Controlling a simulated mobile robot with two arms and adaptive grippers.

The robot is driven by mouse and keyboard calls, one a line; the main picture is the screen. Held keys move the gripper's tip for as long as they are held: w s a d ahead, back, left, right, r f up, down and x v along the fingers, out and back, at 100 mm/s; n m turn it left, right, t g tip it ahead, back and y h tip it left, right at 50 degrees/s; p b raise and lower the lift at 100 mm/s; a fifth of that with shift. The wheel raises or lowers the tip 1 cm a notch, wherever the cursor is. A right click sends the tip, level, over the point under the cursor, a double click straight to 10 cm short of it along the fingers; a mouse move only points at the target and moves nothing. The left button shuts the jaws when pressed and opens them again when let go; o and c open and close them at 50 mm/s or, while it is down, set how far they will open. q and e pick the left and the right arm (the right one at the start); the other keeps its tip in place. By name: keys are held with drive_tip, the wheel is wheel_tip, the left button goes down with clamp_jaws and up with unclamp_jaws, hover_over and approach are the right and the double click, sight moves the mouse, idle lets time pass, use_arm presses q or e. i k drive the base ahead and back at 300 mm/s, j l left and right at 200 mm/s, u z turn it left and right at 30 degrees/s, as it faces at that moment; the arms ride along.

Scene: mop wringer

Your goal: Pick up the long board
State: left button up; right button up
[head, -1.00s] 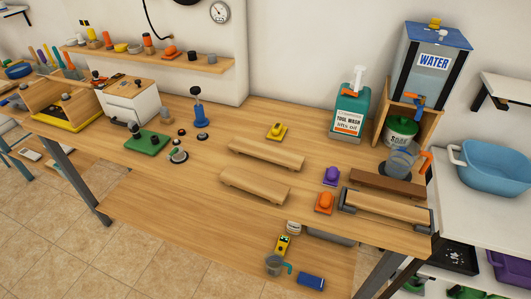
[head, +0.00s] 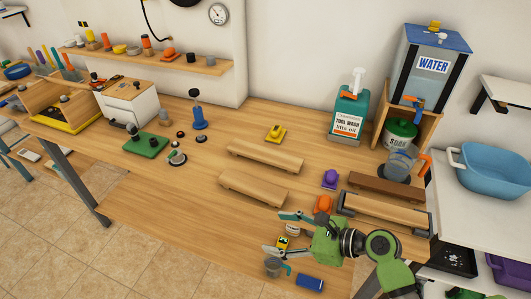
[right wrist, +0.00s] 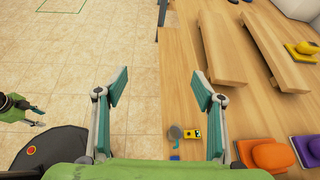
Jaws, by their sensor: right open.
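Two similar light wooden boards with end feet lie on the bench, a back one (head: 266,157) and a front one (head: 254,187). I cannot tell which is the long board. Both show in the right wrist view, the front one (right wrist: 214,45) nearer the bench edge and the back one (right wrist: 275,45) further right.
A yellow knobbed block (head: 275,133) is behind the boards.

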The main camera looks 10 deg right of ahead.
sight(290, 163)
drive_tip(key=i+l, duration=0.75)
